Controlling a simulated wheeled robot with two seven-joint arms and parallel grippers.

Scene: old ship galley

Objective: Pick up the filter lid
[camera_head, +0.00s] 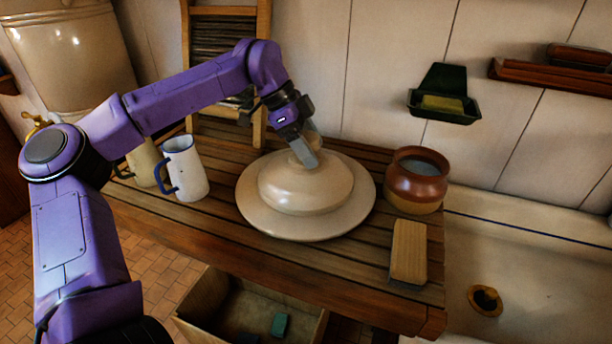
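The filter lid (322,188) is a wide cream ceramic dome with a broad flat rim. It rests on the slatted wooden table, toward the back middle. My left gripper (308,155) reaches down from above, with its fingers around the knob on top of the lid. The knob is mostly hidden between the fingers, so I cannot tell whether they press on it. My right gripper does not show.
A white mug with a blue handle (187,170) and a cream mug (146,163) stand left on the table (225,222). A brown pot (415,182) and a brush or block (409,252) are right of the lid. A crate (205,305) sits below.

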